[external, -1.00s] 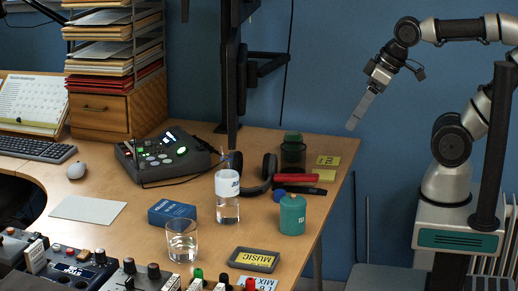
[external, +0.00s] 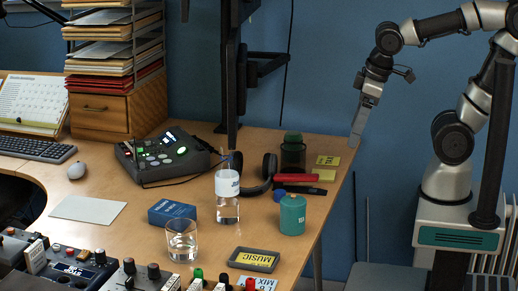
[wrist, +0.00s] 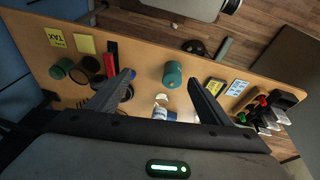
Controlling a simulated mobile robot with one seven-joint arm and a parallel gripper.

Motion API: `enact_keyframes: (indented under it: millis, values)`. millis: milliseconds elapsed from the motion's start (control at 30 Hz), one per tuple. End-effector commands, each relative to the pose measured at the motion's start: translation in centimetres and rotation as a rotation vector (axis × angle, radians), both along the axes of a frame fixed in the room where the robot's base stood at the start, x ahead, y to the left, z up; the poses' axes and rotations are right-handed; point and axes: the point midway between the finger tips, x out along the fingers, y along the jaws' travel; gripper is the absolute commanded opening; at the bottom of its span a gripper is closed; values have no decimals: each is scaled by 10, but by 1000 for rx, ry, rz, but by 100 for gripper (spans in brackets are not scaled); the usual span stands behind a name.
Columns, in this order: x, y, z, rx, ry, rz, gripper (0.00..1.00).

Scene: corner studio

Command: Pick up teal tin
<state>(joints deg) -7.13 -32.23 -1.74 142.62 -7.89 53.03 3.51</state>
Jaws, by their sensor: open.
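The teal tin (external: 292,216) is a short cylinder standing upright near the right edge of the desk in the external view. In the wrist view the teal tin (wrist: 172,74) lies beyond and between my two spread fingers. My gripper (external: 356,134) points down, just off the right edge of the desk, higher than the tin and apart from it. In the wrist view my gripper (wrist: 164,88) is open with nothing between its fingers.
A water bottle (external: 228,197) stands left of the tin, with a blue box (external: 172,212) and a glass (external: 182,241) further left. A tray labelled MUSIC (external: 254,260) lies in front.

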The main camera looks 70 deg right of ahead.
Motion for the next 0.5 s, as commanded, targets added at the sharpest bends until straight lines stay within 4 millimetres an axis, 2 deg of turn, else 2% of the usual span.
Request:
enact_keyframes:
  millis: [100, 200, 367, 500]
  values:
    - [-1, -1, -37, -149, 200, 111, 73]
    - [-1, -6, -63, -301, 335, 209, 73]
    - [3, -15, -95, -583, 500, 381, 73]
    - [14, -21, -115, -863, 591, 552, 73]
